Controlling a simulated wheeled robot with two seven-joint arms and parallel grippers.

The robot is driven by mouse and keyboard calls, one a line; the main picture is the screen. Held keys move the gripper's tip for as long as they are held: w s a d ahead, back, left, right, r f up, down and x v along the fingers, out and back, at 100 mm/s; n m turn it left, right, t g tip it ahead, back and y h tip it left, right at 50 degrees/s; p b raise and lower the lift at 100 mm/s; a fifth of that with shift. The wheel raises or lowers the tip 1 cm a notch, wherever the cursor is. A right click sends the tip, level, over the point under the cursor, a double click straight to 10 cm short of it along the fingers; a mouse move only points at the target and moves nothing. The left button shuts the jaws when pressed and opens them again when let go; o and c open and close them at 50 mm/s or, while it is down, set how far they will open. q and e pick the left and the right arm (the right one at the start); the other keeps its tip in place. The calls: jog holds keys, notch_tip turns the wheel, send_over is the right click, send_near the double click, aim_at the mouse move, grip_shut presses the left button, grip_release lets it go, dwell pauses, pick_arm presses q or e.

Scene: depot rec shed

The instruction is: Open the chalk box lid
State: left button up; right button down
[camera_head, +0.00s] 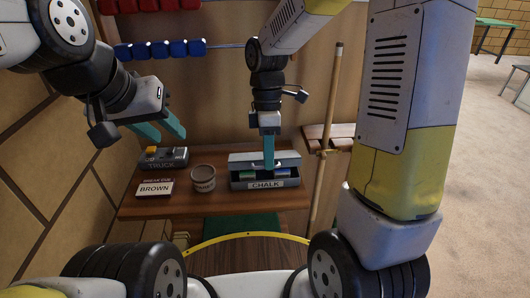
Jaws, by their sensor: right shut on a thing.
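The grey chalk box (239,183), with CHALK on its front, stands at the right of the wooden shelf. Its lid (240,158) is raised at the back, and green and blue pieces show inside. My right gripper (269,166) points straight down at the middle of the box. Its teal fingers are shut on the lid, though the fingers hide the exact contact. My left gripper (169,138) is open and empty, above the left part of the shelf and apart from the box.
Red and blue scoring beads (160,49) hang behind. A wooden cue (328,130) leans right of the chalk box.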

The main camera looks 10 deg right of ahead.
jog(key=shift+w+r+g, duration=0.45)
jog(key=shift+w+g, duration=0.05)
jog(key=shift+w, duration=0.05)
jog(key=shift+w+r, duration=0.45)
jog(key=shift+w, duration=0.05)
jog(key=c, duration=1.5)
grip_release()
jog(key=shift+w, duration=0.15)
jog(key=v, duration=0.7)
jog(key=shift+r, duration=0.4)
